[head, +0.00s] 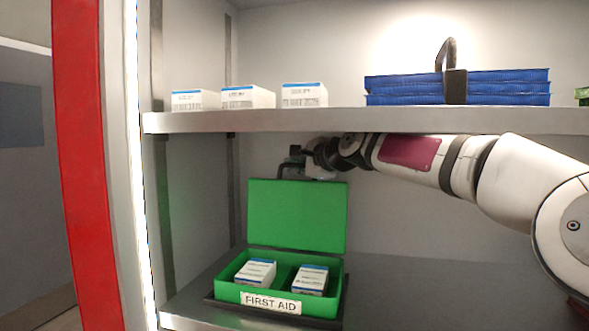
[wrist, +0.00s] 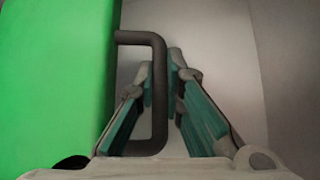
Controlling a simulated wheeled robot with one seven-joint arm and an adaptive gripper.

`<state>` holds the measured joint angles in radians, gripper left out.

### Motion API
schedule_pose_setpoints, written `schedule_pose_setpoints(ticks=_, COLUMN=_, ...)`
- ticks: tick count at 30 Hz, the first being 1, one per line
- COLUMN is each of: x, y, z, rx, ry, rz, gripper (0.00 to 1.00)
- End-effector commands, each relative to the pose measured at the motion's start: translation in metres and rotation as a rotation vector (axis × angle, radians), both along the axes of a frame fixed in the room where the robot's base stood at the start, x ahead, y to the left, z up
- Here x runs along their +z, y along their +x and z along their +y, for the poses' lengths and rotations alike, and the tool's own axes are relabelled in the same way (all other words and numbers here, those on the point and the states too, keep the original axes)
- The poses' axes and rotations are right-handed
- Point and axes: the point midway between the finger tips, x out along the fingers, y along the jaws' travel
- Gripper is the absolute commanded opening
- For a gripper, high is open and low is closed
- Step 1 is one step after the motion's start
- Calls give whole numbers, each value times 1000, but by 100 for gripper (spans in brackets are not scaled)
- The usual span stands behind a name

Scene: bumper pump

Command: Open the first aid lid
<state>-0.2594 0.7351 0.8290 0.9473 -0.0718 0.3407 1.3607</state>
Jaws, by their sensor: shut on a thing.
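The green first aid box (head: 271,302) stands on the lower shelf. Its green lid (head: 297,216) is swung up and stands nearly upright at the back. Two white boxes with blue tops (head: 256,272) lie inside. A dark handle (head: 290,166) sticks up from the lid's top edge; it also shows in the wrist view (wrist: 160,95) beside the green lid (wrist: 55,85). My gripper (head: 300,155) is at the handle, above the lid. In the wrist view its teal-padded fingers (wrist: 175,75) are closed together around the handle's bar.
The upper shelf (head: 350,121) runs just above my arm. Several white boxes (head: 248,97) and a strapped blue stack (head: 410,88) sit on it. A metal post (head: 231,190) stands left of the box. The lower shelf is clear to the right of the box.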

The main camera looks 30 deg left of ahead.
Motion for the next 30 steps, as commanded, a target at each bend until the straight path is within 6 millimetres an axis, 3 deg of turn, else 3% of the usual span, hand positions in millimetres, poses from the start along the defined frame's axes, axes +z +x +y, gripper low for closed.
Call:
schedule_pose_setpoints(ticks=21, x=-3, y=9, z=1, rx=-2, ry=1, rz=-5, gripper=0)
schedule_pose_setpoints(ticks=24, x=-3, y=9, z=1, rx=-2, ry=1, rz=-5, gripper=27)
schedule_pose_setpoints(ticks=30, x=-3, y=8, z=1, rx=-1, ry=0, rz=-3, gripper=31)
